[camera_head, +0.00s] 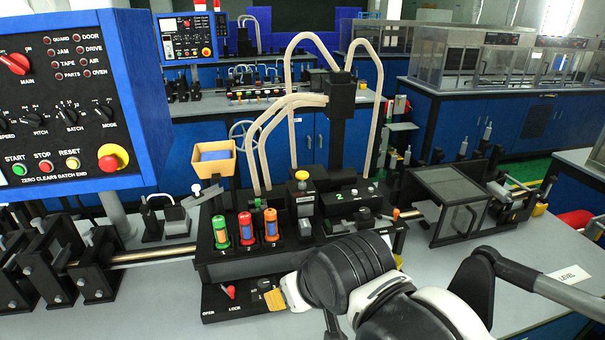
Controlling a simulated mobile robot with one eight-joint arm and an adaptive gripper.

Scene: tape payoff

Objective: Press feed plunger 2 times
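The tape payoff machine (215,268) is a black unit on the grey bench in the middle of the view. A yellow round knob (301,175) tops a small black block on its deck. It looks like a plunger, but I cannot read a label to confirm that it is the feed plunger. Nothing touches it, and it stands upright. My white and black arm links fill the lower middle, in front of the machine's lower right part. I cannot make out my gripper's fingers, and what lies behind the links is hidden.
Green, red and orange cylinders (246,228) stand in front of the knob. Pale curved tubes (262,130) arch behind it. A blue control panel (75,100) is at the left. A red OPEN/LOCK lever (231,292) is at the front. A clear-walled box (450,195) stands right.

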